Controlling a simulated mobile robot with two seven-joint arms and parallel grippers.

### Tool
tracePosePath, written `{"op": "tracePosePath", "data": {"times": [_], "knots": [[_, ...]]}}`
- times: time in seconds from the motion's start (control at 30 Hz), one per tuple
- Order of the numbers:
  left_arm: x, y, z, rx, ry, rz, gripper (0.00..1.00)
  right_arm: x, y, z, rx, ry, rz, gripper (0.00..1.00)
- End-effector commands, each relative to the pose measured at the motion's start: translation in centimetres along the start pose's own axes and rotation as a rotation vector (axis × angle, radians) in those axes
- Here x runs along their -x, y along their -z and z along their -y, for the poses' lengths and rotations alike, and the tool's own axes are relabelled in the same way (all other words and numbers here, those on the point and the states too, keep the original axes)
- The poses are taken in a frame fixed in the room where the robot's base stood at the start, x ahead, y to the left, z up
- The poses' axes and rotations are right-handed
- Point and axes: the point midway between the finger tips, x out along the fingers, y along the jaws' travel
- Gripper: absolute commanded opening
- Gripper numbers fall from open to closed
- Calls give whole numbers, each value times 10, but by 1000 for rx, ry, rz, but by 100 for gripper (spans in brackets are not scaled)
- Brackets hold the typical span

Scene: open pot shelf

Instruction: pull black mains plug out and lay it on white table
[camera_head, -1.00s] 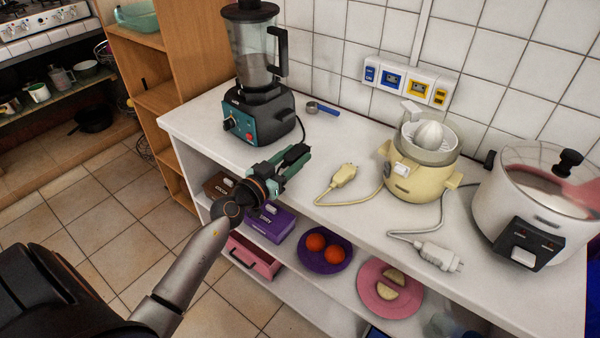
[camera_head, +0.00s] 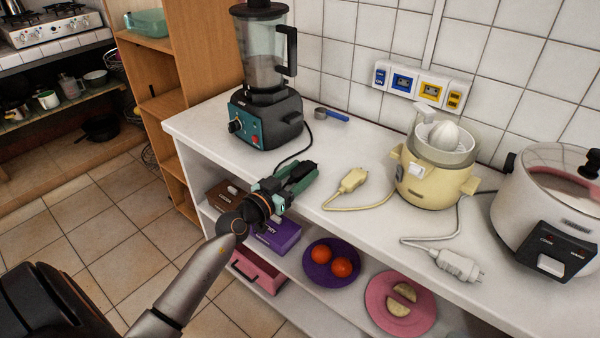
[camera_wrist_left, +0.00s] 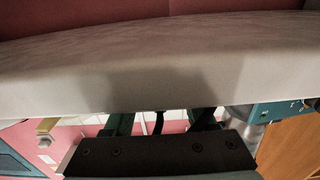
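The black mains plug is not visible as such. A black cord (camera_head: 307,138) leaves the teal-and-black blender (camera_head: 266,118) and runs over the white table (camera_head: 350,220) to behind my left gripper (camera_head: 303,180). That gripper is at the table's front edge, below and right of the blender. In the left wrist view, its two dark fingers (camera_wrist_left: 160,122) stand apart. A thin black cord (camera_wrist_left: 158,123) shows in the gap with pale space on both sides. A pale band across the top hides most of this view. My right gripper is out of view.
A cream plug (camera_head: 354,180), a juicer (camera_head: 434,172), a white plug (camera_head: 457,265) and a rice cooker (camera_head: 550,215) stand or lie to the right. Wall sockets (camera_head: 429,91) are behind. A lower shelf holds a purple plate (camera_head: 318,272) and a pink plate (camera_head: 378,313).

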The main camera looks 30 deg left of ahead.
Motion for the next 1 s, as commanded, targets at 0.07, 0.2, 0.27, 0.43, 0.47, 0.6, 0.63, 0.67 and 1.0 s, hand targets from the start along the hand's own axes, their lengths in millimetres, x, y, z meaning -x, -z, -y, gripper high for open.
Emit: {"op": "tracePosePath", "data": {"times": [0.07, 0.2, 0.27, 0.43, 0.47, 0.6, 0.63, 0.67, 1.0], "knots": [[0, 0, 0, 0, 0, 0, 67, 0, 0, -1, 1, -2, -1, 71], [0, 0, 0, 0, 0, 0, 83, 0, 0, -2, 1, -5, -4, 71], [0, 0, 0, 0, 0, 0, 83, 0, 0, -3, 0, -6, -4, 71], [0, -1, 0, 1, 0, 1, 83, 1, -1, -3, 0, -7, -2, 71], [1, -1, 0, 1, 0, 2, 83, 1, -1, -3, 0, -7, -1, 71], [8, -1, 0, 2, 0, 3, 83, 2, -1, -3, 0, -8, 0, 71], [12, -1, 0, 2, 0, 3, 83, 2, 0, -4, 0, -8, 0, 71], [16, -1, 0, 3, 0, 3, 83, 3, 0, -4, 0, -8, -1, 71], [78, -1, 0, 2, 0, 4, 83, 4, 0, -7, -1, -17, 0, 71]]}}
